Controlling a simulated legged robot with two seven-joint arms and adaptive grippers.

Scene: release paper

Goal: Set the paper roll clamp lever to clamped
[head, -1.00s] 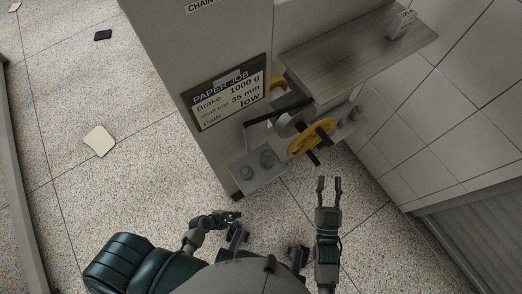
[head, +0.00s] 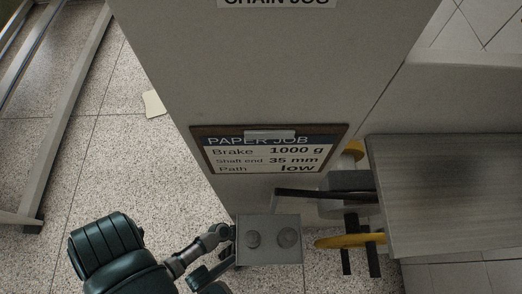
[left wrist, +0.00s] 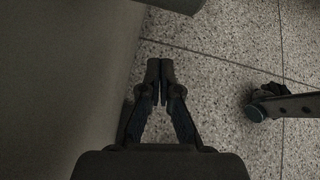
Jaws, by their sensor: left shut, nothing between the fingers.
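A dark lever-like bar (head: 318,194) runs level from the grey machine toward the right, above the yellow handwheel (head: 345,241). I cannot tell whether this bar is the clamp lever or which setting it is in. The handwheel is seen nearly edge-on, with dark pegs beside it. No paper roll is clearly visible. My left gripper (head: 228,236) is at the left edge of a grey plate with two round knobs (head: 270,256); whether it touches is unclear. In the left wrist view my left gripper (left wrist: 160,84) is shut and empty. My right gripper is not in view.
The job card (head: 270,155) on the machine front reads brake 1000 g, shaft end 35 mm, path low. A grey shelf (head: 450,195) overhangs at right. A metal frame (head: 70,90) stands at left. The speckled floor between is mostly clear, with a pale scrap (head: 153,103).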

